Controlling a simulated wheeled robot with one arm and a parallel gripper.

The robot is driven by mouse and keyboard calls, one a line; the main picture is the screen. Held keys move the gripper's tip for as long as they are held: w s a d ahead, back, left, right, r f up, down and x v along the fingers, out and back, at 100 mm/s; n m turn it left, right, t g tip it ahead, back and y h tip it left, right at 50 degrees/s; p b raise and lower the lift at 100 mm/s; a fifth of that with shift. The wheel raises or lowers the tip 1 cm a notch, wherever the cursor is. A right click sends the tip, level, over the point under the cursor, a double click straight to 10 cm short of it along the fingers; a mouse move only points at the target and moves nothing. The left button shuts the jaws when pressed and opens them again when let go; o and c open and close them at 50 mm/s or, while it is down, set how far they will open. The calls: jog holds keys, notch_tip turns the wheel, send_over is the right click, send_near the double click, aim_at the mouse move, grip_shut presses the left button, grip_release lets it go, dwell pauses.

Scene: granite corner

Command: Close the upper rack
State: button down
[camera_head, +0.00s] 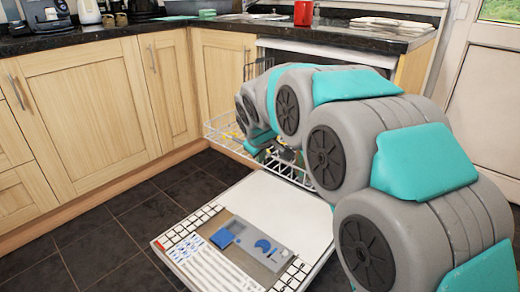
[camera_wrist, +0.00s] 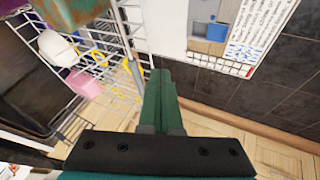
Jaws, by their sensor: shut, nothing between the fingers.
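A white wire rack (camera_head: 226,132) is drawn out of the dishwasher above its lowered door (camera_head: 290,212). It looks like the upper rack, but my arm hides much of it. In the wrist view, rack wires (camera_wrist: 128,55) run along the left, with a pink item (camera_wrist: 84,82), a white item (camera_wrist: 58,48) and yellow pieces inside. My gripper (camera_wrist: 158,75) is shut and empty, its green fingers just right of the rack's wires. I cannot tell whether they touch. In the head view the fingers are hidden behind my arm.
Wooden cabinets (camera_head: 85,110) stand left of the dishwasher under a dark worktop (camera_head: 90,38). A red canister (camera_head: 303,13) and other items stand on top. The lowered door covers floor in front. Dark tiled floor (camera_head: 105,240) is clear to the left.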

aim_at(269, 154)
jog(key=shift+w+d+f, duration=0.3)
jog(key=shift+w+d, duration=0.1)
jog(key=shift+w, duration=0.25)
jog(key=shift+w+d+f, duration=0.3)
jog(key=shift+w+d, duration=0.1)
jog(key=shift+w, duration=0.2)
jog(key=shift+w+d+f, duration=0.3)
jog(key=shift+w+d, duration=0.1)
jog(key=shift+w, duration=0.25)
